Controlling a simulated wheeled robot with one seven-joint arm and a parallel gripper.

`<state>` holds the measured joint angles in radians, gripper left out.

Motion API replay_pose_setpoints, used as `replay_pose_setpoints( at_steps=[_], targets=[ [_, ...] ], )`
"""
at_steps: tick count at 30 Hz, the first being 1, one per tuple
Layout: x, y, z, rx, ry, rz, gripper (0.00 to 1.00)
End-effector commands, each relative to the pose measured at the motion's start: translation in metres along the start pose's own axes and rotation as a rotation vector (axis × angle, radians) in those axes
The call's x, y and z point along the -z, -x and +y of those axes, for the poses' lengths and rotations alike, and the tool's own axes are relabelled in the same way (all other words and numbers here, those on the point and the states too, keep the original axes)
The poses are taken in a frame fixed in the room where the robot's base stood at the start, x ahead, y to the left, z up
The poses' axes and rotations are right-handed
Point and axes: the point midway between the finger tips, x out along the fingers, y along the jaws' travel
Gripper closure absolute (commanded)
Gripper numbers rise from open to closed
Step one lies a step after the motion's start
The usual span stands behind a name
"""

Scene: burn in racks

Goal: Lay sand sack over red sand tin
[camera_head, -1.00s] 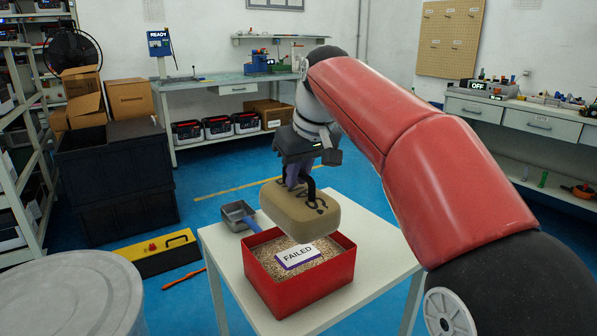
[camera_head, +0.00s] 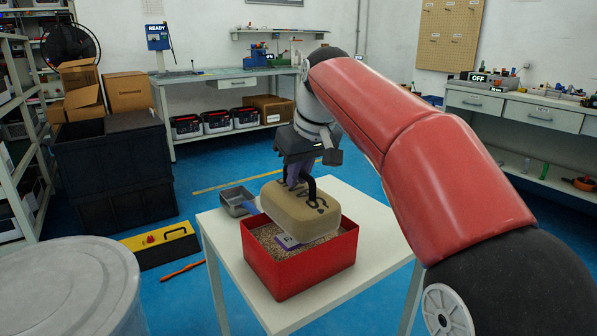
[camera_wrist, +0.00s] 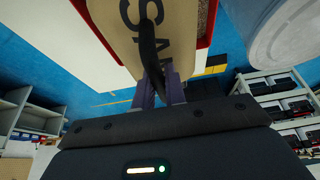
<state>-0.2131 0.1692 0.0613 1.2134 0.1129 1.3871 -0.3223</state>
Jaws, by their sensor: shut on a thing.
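The tan sand sack (camera_head: 298,214) hangs from my gripper (camera_head: 302,184) by its dark handle. The sack also shows in the wrist view (camera_wrist: 122,30), with my gripper's purple fingers (camera_wrist: 158,88) shut on the handle. The red sand tin (camera_head: 308,275) stands on a white table. The sack is over the tin's back part, its lower edge near the rim. I cannot tell whether it touches the sand.
A pale round lid (camera_head: 70,290) stands at the front left. A yellow case (camera_head: 160,244) and an orange tool (camera_head: 182,271) lie on the floor. The table's right side is clear.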

Motion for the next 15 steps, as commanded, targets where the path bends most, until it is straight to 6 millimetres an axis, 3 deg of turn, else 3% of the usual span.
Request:
replay_pose_setpoints(
  at_steps=[4, 5, 9, 15],
  targets=[
    [-0.0005, -0.0009, -0.0002, -0.002, 0.001, 0.008, 1.0],
    [-0.0016, -0.0039, 0.0, 0.0, 0.0, 0.001, 0.86],
    [-0.0014, -0.0034, 0.0, 0.0, 0.0, 0.001, 0.68],
    [-0.0014, -0.0033, 0.0, 0.0, 0.0, 0.0, 0.66]
  ],
)
